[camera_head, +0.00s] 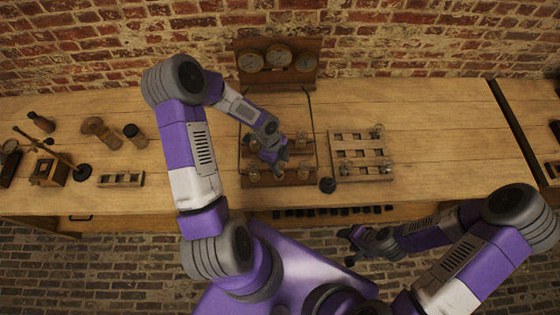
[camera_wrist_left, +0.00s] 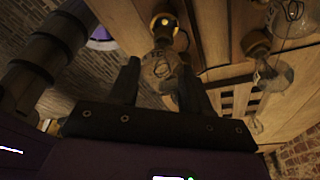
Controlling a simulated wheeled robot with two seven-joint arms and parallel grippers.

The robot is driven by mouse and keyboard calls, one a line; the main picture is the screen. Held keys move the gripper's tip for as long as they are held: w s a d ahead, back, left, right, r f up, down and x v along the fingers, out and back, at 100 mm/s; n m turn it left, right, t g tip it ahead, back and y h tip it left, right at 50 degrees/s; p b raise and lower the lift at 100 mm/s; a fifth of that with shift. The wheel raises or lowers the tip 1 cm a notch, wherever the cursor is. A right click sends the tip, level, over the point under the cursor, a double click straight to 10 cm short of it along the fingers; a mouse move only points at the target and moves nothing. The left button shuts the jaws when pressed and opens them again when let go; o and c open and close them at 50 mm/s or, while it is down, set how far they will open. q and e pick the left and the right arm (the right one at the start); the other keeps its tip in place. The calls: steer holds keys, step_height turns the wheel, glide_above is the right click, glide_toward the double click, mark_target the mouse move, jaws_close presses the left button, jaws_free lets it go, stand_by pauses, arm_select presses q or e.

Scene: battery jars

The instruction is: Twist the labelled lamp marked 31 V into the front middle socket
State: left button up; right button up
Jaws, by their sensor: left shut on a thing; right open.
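My left gripper (camera_head: 272,160) is over the front middle of the wooden socket board (camera_head: 317,160). In the left wrist view its two fingers (camera_wrist_left: 160,85) are shut on a clear glass lamp (camera_wrist_left: 160,67). The lamp's dark cap end points at a brass fitting (camera_wrist_left: 165,22) on the wood; I cannot tell whether it is seated. Marks on the glass are too blurred to read. The gripper hides most of the front middle socket in the head view. Front sockets show at left (camera_head: 252,175) and right (camera_head: 303,171). My right gripper (camera_head: 354,237) is open and empty, off the bench's front edge.
A slatted rack (camera_head: 360,152) with a few glass lamps stands right of the board. A small dark round object (camera_head: 327,185) sits between them. Gauges (camera_head: 278,60) stand behind. Jars, a balance and a small block occupy the left bench. The far right bench is clear.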

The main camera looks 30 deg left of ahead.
arm_select(q)
steer(key=shift+f, duration=0.45)
steer(key=shift+f+b, duration=1.1)
steer(key=shift+f, duration=0.1)
stand_by(0.8)
steer(key=shift+r+m+p, duration=0.1)
steer(key=shift+m+p, duration=0.5)
steer(key=shift+m, duration=0.1)
steer(key=shift+s+m+g+p, duration=0.1)
steer(key=shift+m+g+p, duration=0.45)
steer(key=shift+m, duration=0.55)
steer(key=shift+a+m+g+y+p, duration=0.1)
steer(key=shift+m+g+y+p, duration=0.25)
steer(key=shift+m, duration=1.15)
